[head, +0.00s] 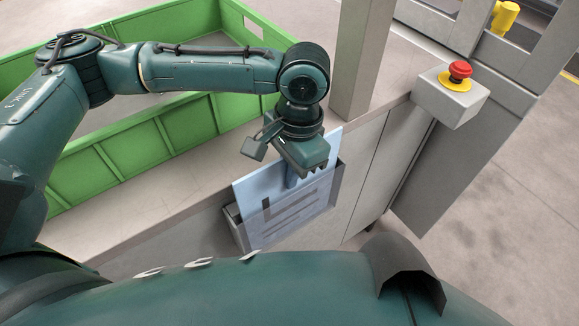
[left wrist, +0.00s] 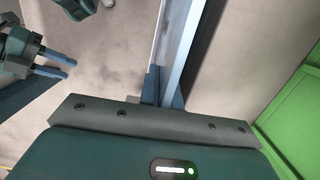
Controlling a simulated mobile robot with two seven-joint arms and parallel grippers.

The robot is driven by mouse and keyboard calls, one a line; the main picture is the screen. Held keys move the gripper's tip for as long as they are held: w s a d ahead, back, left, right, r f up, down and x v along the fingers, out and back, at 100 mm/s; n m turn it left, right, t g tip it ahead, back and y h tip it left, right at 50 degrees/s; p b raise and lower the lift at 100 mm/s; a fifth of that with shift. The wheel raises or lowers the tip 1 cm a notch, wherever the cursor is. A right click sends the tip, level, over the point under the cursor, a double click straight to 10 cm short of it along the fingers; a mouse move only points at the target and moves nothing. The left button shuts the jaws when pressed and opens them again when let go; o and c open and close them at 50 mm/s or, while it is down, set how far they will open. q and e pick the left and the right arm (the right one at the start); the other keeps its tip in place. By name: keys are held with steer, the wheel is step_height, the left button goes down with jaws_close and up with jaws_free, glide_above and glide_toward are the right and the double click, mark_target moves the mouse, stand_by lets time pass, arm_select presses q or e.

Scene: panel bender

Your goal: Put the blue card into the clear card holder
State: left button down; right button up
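The blue card (head: 258,187) is a light blue upright sheet, seen tilted in the head view. My left gripper (head: 291,181) is shut on its upper edge from above. In the left wrist view the card is a thin pale strip (left wrist: 184,45) running between the left fingers (left wrist: 164,92). The clear card holder (head: 338,184), with grey edges, is on the side of the grey cabinet. The card's lower part lies within the holder's outline; its depth and bottom edge cannot be told. My right gripper (left wrist: 72,69) shows only in the left wrist view, fingers apart and empty.
A green crate (head: 190,125) stands on the ledge behind my left arm. A grey post (head: 361,55) rises just right of the gripper. A red emergency button (head: 460,71) on a grey box is farther right. Open floor (head: 500,190) lies at the right.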

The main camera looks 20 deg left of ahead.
steer(key=shift+f, duration=0.1)
arm_select(q)
steer(key=c, duration=1.5)
jaws_free()
steer(key=shift+c, duration=0.2)
arm_select(e)
steer(key=shift+a, duration=0.1)
arm_select(q)
steer(key=r, duration=0.8)
steer(key=w+d+r+p, duration=0.1)
steer(key=r, duration=0.4)
steer(key=shift+w, duration=0.1)
arm_select(e)
steer(key=shift+w+a+r, duration=0.1)
steer(key=shift+a+r, duration=0.1)
steer(key=shift+r, duration=0.3)
steer(key=shift+w+a+r, duration=0.1)
steer(key=shift+a+r, duration=0.05)
steer(key=shift+r, duration=0.35)
steer(key=shift+f, duration=0.1)
steer(key=shift+s, duration=0.1)
